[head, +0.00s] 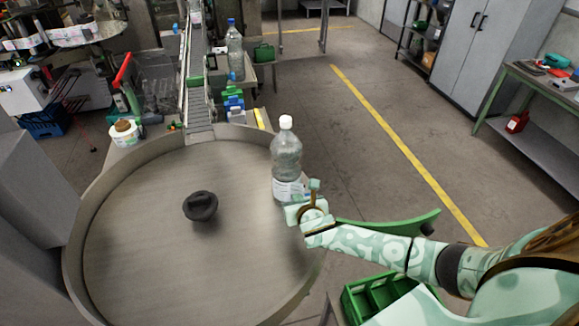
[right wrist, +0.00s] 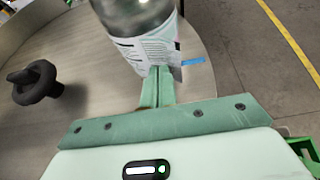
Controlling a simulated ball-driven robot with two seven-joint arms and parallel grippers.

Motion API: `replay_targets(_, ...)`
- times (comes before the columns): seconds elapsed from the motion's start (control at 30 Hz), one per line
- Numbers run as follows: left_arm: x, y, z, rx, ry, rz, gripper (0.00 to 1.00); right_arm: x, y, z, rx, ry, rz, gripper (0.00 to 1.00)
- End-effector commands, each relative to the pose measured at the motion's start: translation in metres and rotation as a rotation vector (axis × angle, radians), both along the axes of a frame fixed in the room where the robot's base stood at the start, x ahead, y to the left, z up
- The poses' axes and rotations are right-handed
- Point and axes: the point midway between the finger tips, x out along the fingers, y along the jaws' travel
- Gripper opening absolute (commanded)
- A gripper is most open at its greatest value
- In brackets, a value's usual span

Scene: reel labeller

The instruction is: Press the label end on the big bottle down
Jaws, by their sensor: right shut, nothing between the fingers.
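The big bottle (head: 286,152) is clear with a white cap and stands upright near the right rim of the round table (head: 140,230). Its white printed label (head: 284,190) is low on the body. In the right wrist view the label (right wrist: 138,52) wraps the bottle (right wrist: 135,12), and its right edge seems to stand off a little. My right gripper (head: 300,212) is at the lower front of the bottle. Its closed fingers (right wrist: 158,76) hold nothing and reach the label near its end; contact is hard to tell. The left gripper is out of view.
A black knob (head: 201,206) stands at the table's middle, and a raised rim surrounds the table. A conveyor (head: 199,110) leads in from the back. Another bottle (head: 235,50) stands behind. A green curved guard (head: 390,224) and a green crate (head: 375,295) are at the right.

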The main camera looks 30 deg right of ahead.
Motion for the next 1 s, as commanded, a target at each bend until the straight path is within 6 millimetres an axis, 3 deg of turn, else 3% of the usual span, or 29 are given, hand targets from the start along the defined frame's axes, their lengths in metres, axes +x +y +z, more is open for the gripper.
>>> replay_targets(1.0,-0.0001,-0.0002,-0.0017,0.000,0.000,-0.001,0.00,0.0100,-0.0023,-0.0001,0.000,0.000,0.000,0.00)
